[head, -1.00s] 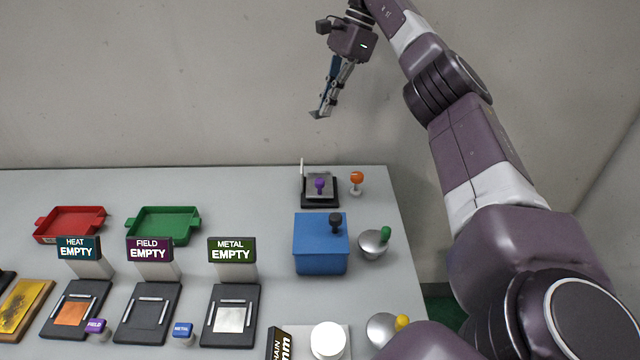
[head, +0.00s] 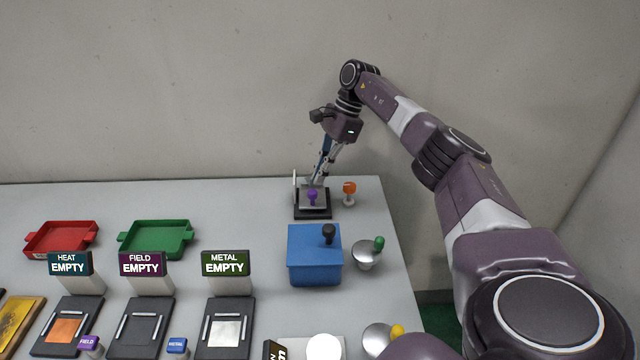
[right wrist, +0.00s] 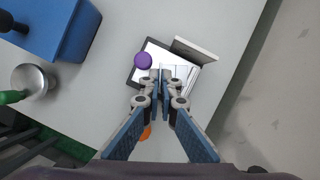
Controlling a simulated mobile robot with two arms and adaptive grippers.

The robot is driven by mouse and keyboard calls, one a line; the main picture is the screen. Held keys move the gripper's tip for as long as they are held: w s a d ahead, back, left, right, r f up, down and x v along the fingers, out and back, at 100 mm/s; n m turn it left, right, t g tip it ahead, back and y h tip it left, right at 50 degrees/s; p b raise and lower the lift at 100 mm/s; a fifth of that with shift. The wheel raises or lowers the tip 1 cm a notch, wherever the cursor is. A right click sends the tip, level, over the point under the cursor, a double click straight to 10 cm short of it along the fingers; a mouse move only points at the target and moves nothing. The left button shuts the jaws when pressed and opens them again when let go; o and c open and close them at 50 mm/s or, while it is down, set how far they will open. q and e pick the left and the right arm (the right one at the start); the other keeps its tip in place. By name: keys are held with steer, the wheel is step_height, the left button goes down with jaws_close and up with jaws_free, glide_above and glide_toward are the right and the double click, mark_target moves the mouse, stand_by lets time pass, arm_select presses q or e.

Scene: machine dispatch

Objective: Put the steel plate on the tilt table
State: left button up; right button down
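The tilt table (head: 312,214) stands at the back right of the bench, a dark base with a pale top, a purple knob and a white upright at its left. My right gripper (head: 313,181) reaches down over its back part. In the right wrist view its fingertips (right wrist: 161,78) are close together above the pale top (right wrist: 152,50). They appear shut on a thin grey steel plate (right wrist: 181,73), hard to separate from the top beneath. I cannot tell whether the plate touches the table. My left gripper is out of view.
A blue box (head: 314,262) with a black knob stands in front of the tilt table. An orange-knobbed post (head: 349,194) is close on its right, a green-knobbed dome (head: 366,256) nearer. Red (head: 60,239) and green (head: 156,238) trays are left, behind labelled stations.

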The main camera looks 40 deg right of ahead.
step_height(320, 180, down, 4)
steer(key=shift+r+p, duration=0.2)
steer(key=shift+p, duration=0.15)
steer(key=shift+f, duration=0.1)
steer(key=shift+f, duration=0.1)
steer(key=c, duration=2.2)
jaws_free()
steer(key=shift+o, duration=0.2)
